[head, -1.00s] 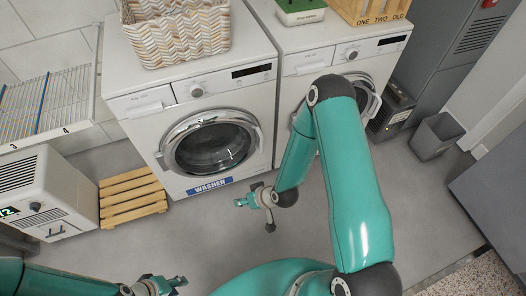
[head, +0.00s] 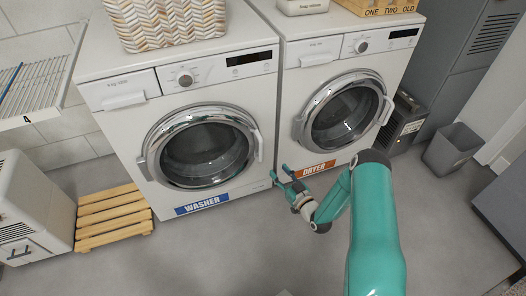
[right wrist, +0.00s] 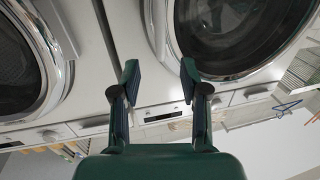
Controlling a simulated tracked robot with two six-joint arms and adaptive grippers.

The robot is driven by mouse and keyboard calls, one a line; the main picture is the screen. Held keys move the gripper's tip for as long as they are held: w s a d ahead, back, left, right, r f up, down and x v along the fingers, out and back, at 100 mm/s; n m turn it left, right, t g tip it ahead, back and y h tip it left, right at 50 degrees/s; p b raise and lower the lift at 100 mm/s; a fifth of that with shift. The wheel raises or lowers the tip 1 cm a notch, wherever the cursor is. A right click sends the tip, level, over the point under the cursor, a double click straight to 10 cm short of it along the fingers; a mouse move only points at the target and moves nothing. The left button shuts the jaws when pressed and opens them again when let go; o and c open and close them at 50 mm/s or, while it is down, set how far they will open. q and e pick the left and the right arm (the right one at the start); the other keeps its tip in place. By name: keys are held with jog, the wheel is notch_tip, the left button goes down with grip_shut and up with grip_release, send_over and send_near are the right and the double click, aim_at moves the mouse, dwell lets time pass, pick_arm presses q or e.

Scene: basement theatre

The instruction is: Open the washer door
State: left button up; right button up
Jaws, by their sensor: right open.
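The washer (head: 104,119) is the left white machine in the head view, with a blue WASHER label. Its round chrome-rimmed door (head: 207,152) looks shut. A pale handle (head: 258,146) sits on the door's right edge. My right gripper (head: 281,173) is open and empty, low in front of the gap between the machines, below and right of that handle. The right wrist view is upside down: the open fingers (right wrist: 160,72) point toward the washer door's handle side (right wrist: 152,22), with no contact visible. My left gripper is out of view.
The dryer (head: 292,91), with an orange label, stands right of the washer. A wooden pallet (head: 113,212) lies on the floor at left, and a grey bin (head: 451,148) stands at right. A patterned basket (head: 168,22) sits on the washer. Floor in front is clear.

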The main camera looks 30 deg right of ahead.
aim_at(262, 151)
jog(key=w+b, duration=0.2)
jog(key=w, duration=1.1)
jog(key=shift+w+d, duration=0.15)
jog(key=shift+d, duration=0.05)
grip_shut()
